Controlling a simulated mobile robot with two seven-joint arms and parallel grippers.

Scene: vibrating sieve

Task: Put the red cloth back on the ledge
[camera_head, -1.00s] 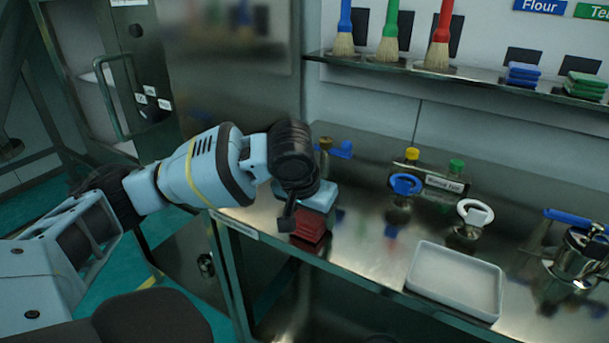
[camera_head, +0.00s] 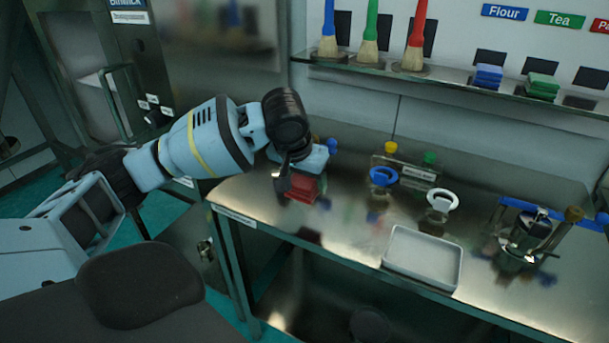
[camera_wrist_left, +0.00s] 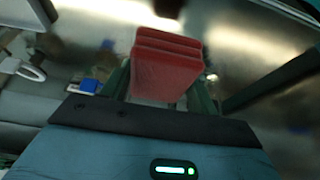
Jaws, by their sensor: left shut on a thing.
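The red cloth (camera_head: 303,190), a folded stack, is at the left end of the steel table in the head view. It also shows between the fingers in the left wrist view (camera_wrist_left: 165,65). My left gripper (camera_head: 290,184) is shut on it. The cloth appears raised a little above the table, with a dark reflection below it. The ledge (camera_head: 450,85) runs along the wall at the back. On it lie a folded blue cloth (camera_head: 488,76) and a folded green cloth (camera_head: 542,86), with a bare dark spot right of the green one. My right gripper is not in view.
Brushes with blue, green and red (camera_head: 416,45) handles stand on the ledge's left part. On the table are a white tray (camera_head: 423,257), a blue ring-handled item (camera_head: 382,177), a white ring-handled item (camera_head: 441,200) and a metal device (camera_head: 522,240) at right.

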